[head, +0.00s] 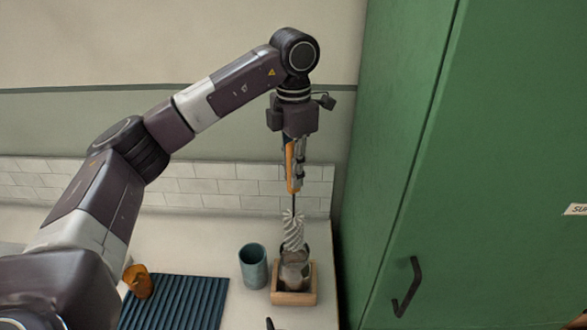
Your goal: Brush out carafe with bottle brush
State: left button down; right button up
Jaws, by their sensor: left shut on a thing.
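My left gripper (296,178) points down and is shut on the orange handle of the bottle brush (293,230). The brush hangs upright, with a thin dark stem and a white spiral bristle head. The lower end of the bristles is at the mouth of the carafe (293,272); how far it reaches inside cannot be told. The carafe is grey and glassy and stands in a shallow wooden tray (294,298) on the counter. My right gripper is not in view.
A teal cup (253,266) stands just left of the tray. An amber cup (138,281) stands by a dark ribbed mat (175,303) at the lower left. A tall green cabinet (460,170) with a black handle closes off the right side. A tiled wall (230,186) stands behind.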

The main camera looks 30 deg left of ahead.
aim_at(295, 216)
pick_arm(q)
jog(key=f, duration=0.1)
jog(key=f+b, duration=0.1)
jog(key=shift+w+d+f, duration=0.1)
jog(key=shift+d+f, duration=0.25)
jog(key=shift+f, duration=0.05)
jog(key=shift+a+f+b, duration=0.1)
jog(key=shift+f+b, duration=0.25)
jog(key=shift+b, duration=0.2)
jog(key=shift+a+f+b, duration=0.1)
jog(key=shift+f+b, duration=0.4)
jog(key=shift+f, duration=0.25)
notch_tip(295, 216, down, 3)
jog(key=shift+b, duration=1.05)
notch_tip(295, 216, down, 2)
jog(key=shift+f+b, duration=0.1)
jog(key=shift+b, duration=0.65)
jog(key=shift+f+b, duration=1.2)
jog(key=shift+f, duration=0.7)
jog(key=shift+f+b, duration=1)
jog(key=shift+f, duration=0.6)
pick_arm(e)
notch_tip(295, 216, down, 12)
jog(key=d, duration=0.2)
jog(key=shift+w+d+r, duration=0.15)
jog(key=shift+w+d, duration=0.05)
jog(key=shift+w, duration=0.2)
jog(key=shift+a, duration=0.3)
